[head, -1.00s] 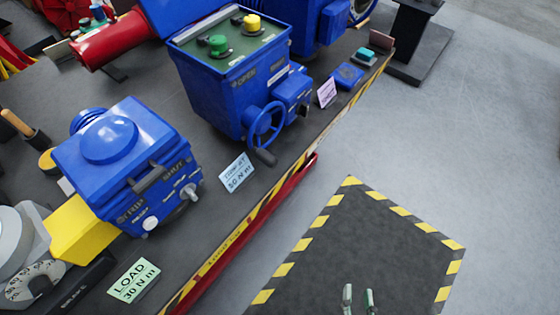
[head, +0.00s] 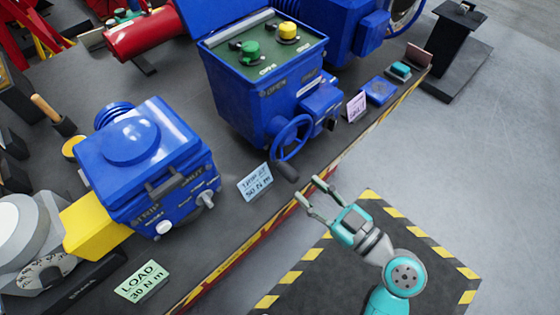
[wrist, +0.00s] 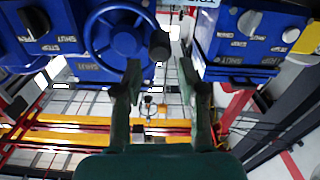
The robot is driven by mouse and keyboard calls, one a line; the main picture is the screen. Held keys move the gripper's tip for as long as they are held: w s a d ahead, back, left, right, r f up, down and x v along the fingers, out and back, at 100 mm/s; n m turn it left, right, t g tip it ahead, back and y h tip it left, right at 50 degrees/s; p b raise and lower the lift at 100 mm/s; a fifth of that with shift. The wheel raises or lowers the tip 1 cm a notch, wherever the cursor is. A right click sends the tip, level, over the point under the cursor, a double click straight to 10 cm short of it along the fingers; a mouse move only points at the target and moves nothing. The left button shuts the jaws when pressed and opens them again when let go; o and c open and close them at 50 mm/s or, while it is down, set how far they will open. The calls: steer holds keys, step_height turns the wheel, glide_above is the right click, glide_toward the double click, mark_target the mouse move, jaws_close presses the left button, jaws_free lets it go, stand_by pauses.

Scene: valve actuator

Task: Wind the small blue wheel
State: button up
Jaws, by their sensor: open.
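The small blue wheel (head: 292,138) stands on the front side of a blue actuator box (head: 247,105) with green and yellow knobs on top. Its dark crank handle (head: 286,172) sticks out toward the bench's front edge. My gripper (head: 308,188) is open and empty, with its two fingers pointing up and left, just off the bench edge and short of the handle. In the wrist view the wheel (wrist: 121,38) is at upper left, and its dark handle (wrist: 160,46) shows between and beyond my open fingertips (wrist: 160,76). I see no contact.
A second blue box (head: 150,165) with a yellow block (head: 93,228) stands at left. A card (head: 255,182) stands left of the handle and a pink card (head: 356,106) right of the wheel. The striped floor mat (head: 425,262) and open floor lie in front.

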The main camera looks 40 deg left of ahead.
mark_target(279, 164)
steer(key=a, duration=1)
steer(key=shift+w+a, duration=0.15)
steer(key=shift+w, duration=0.25)
jaws_close()
